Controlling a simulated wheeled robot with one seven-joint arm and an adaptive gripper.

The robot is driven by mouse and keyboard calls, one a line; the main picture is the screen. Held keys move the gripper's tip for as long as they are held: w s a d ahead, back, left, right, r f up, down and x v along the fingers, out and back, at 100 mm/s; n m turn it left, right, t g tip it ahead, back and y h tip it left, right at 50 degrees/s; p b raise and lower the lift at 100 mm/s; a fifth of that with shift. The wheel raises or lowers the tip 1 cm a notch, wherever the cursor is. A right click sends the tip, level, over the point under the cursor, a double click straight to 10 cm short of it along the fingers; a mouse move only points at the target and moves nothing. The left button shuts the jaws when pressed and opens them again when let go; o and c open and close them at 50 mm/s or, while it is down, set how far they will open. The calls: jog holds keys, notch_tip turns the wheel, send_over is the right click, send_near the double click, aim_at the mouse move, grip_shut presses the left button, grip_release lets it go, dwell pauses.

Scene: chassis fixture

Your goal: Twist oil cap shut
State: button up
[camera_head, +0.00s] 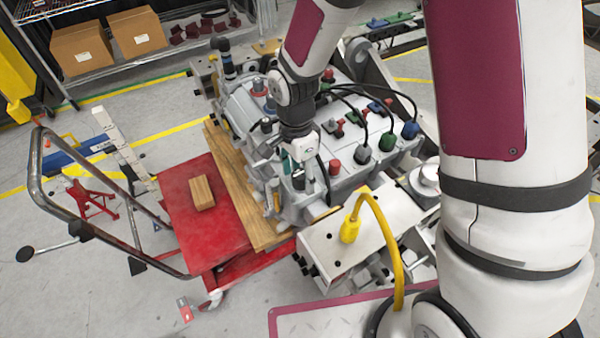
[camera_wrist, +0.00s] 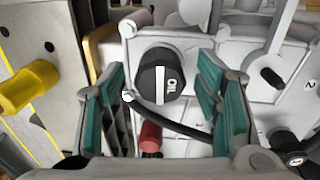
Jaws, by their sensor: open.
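The oil cap (camera_wrist: 158,76) is a black knob with a white bar and the word OIL. In the wrist view it sits on the pale grey engine-like fixture (camera_wrist: 200,50), at upper centre. My gripper (camera_wrist: 165,97) is open, its teal-padded fingers to the left and right of the cap, with gaps on both sides. In the head view my gripper (camera_head: 300,150) points down over the fixture (camera_head: 245,108). The cap cannot be made out there.
A red plug (camera_wrist: 151,138) and a black cable (camera_wrist: 180,128) lie between my fingers, below the cap. A yellow connector (camera_wrist: 28,88) is at left. A red cart (camera_head: 220,232) carries a wooden block (camera_head: 202,193). More cables and plugs crowd the fixture.

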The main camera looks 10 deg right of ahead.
grip_shut()
jog(key=m+p, duration=0.1)
jog(key=m, duration=0.3)
dwell(0.4)
jog(key=shift+s+m+y+p, duration=0.1)
jog(key=shift+m+y+p, duration=0.3)
jog(key=shift+m, duration=0.8)
jog(key=shift+d+f+m+p, duration=0.1)
jog(key=shift+m+p, duration=0.25)
jog(key=shift+m, duration=0.55)
jog(key=shift+f+m+p, duration=0.1)
jog(key=shift+m+p, duration=0.7)
jog(key=shift+m, duration=1.2)
